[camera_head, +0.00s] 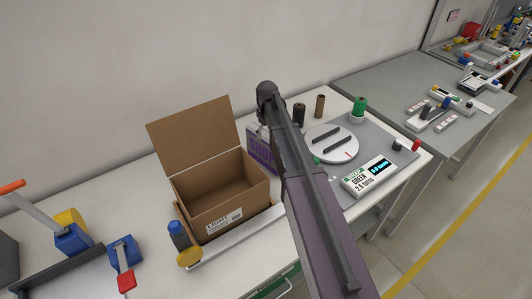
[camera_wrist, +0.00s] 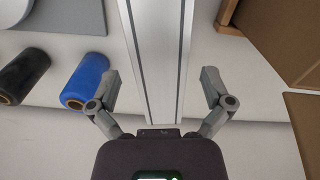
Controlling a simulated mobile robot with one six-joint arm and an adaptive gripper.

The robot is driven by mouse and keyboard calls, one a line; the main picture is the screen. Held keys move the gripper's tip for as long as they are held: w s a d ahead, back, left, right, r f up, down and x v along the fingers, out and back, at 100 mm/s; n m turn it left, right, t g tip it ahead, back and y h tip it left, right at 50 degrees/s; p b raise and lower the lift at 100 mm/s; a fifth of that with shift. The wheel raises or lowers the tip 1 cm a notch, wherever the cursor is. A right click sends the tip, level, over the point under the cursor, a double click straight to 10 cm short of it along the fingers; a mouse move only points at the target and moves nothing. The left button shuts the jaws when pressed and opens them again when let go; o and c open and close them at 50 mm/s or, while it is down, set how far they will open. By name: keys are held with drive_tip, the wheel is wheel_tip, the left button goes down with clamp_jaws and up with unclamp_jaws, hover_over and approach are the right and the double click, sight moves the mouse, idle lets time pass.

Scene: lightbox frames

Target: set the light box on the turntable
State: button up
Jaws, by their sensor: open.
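The light box is an open brown cardboard box (camera_head: 195,217) with a "LIGHT" label on its front and one tall flap standing up at the back. Its inside looks empty. The turntable (camera_head: 347,145), a white disc with two dark bars on it, stands to the right and carries no box. My arm crosses between them in the head view and hides part of the bench; my gripper cannot be made out there. In the wrist view my gripper (camera_wrist: 160,78) is open and empty, its fingers either side of a pale metal rail. Brown cardboard (camera_wrist: 275,35) shows to the right.
A controller with a display (camera_head: 369,177) sits in front of the turntable. A blue roll (camera_wrist: 85,82) and a black roll (camera_wrist: 22,75) lie left of the gripper. Tools crowd the bench's left end.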

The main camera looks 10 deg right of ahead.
drive_tip(key=shift+f+b, duration=1.5)
drive_tip(key=shift+f, duration=0.3)
drive_tip(key=c, duration=1.3)
drive_tip(key=shift+o, duration=0.2)
drive_tip(key=shift+r, duration=0.2)
wheel_tip(320, 180, up, 10)
drive_tip(key=p, duration=1)
drive_tip(key=shift+f, duration=0.2)
